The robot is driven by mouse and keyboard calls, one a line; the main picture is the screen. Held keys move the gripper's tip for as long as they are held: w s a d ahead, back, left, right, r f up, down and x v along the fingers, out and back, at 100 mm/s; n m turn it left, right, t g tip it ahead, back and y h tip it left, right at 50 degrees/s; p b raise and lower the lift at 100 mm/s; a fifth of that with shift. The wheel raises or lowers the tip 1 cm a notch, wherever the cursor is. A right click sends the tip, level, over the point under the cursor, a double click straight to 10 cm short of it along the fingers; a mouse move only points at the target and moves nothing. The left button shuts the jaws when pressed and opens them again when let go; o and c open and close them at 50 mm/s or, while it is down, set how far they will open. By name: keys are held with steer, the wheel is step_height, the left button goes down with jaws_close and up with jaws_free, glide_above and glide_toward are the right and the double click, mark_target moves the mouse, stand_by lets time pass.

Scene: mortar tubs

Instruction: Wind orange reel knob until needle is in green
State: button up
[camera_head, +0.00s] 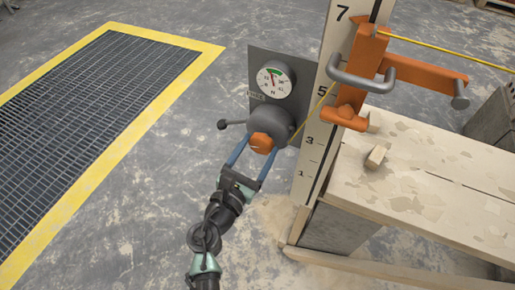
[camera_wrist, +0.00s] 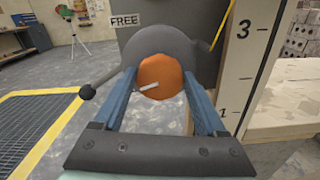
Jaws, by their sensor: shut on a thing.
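The orange reel knob (camera_head: 261,143) sits on the front of a grey round reel housing (camera_head: 272,122). My gripper (camera_head: 262,145) is shut on the knob, one blue finger on each side. In the wrist view the knob (camera_wrist: 162,76) fills the space between the fingers, and a white mark on its face points left and slightly down. The round white gauge (camera_head: 274,80) is on the grey plate above the reel. Its green band lies at the top of the dial; the needle appears near the top, but is too small to place exactly against the band.
A dark lever with a ball end (camera_head: 222,125) sticks out left of the reel. A numbered board (camera_head: 316,130) and an orange bracket (camera_head: 367,60) with a yellow line stand right. A wooden bench (camera_head: 430,180) is beyond. A yellow-edged floor grate (camera_head: 90,110) lies left.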

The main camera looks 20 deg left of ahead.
steer(key=m, duration=0.1)
steer(key=m+b, duration=0.1)
steer(key=shift+f+m, duration=0.2)
steer(key=shift+m, duration=0.1)
steer(key=shift+r+m+b, duration=0.15)
steer(key=shift+m+b, duration=0.3)
steer(key=shift+m, duration=0.45)
steer(key=o, duration=1.3)
steer(key=s, duration=1.3)
steer(key=shift+a, duration=0.15)
